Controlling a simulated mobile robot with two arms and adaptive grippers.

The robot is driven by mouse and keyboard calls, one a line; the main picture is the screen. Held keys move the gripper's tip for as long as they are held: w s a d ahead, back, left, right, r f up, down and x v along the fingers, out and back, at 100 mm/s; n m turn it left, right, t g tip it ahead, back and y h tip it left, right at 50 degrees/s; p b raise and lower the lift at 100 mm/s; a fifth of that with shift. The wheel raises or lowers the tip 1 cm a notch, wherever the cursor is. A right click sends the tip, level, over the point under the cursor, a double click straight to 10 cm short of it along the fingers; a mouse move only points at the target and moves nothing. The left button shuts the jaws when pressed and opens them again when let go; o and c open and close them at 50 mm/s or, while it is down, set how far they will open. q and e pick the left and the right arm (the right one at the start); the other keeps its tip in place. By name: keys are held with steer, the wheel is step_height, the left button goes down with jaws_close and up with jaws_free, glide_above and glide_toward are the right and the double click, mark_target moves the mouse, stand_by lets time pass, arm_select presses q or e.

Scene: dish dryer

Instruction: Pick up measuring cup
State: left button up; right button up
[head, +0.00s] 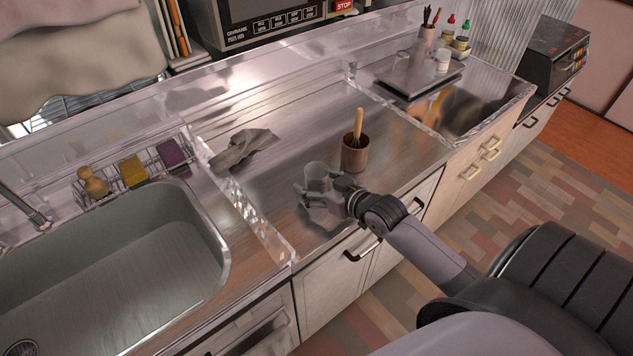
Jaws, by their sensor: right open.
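The measuring cup (316,173) is a small clear cup standing on the steel counter near its front edge, left of a brown utensil cup. My right gripper (308,201) is at the measuring cup, coming in from the right, with its fingers open beside and in front of it. The gripper hides the lower part of the cup, and I cannot tell whether a finger touches it. My left gripper is not in view.
A brown cup (354,157) with a wooden-handled utensil stands close behind my right gripper. A grey cloth (243,147) lies farther left. The sink (120,262) is at left, with a sponge rack (133,172) behind it. A scale (420,75) stands at back right.

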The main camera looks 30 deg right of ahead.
steer(key=c, duration=1.3)
